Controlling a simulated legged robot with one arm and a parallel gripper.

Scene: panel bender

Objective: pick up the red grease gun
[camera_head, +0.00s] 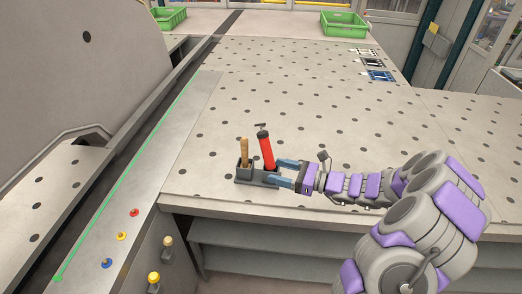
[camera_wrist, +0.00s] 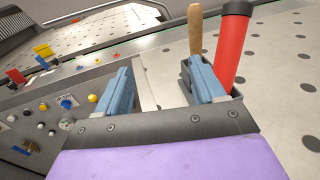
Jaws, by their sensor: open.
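The red grease gun (camera_head: 266,150) stands nearly upright, leaning slightly, in a dark grey holder (camera_head: 245,180) on the perforated table. A wooden-handled tool (camera_head: 244,152) stands to its left in the same holder. My gripper (camera_head: 273,171) is open, its blue fingers beside the holder, to the right of and low by the gun. In the wrist view, the grease gun (camera_wrist: 232,48) is outside the jaws (camera_wrist: 160,65), to the right of the right finger. The wooden handle (camera_wrist: 195,30) rises behind that finger's tip. I cannot tell whether a finger touches the holder or gun.
Green crates (camera_head: 344,24) stand at the back. Small tools or plates (camera_head: 376,75) lie at the table's far right edge. A front panel with knobs (camera_head: 121,236) is at the left. The perforated table (camera_head: 310,90) is clear behind the holder.

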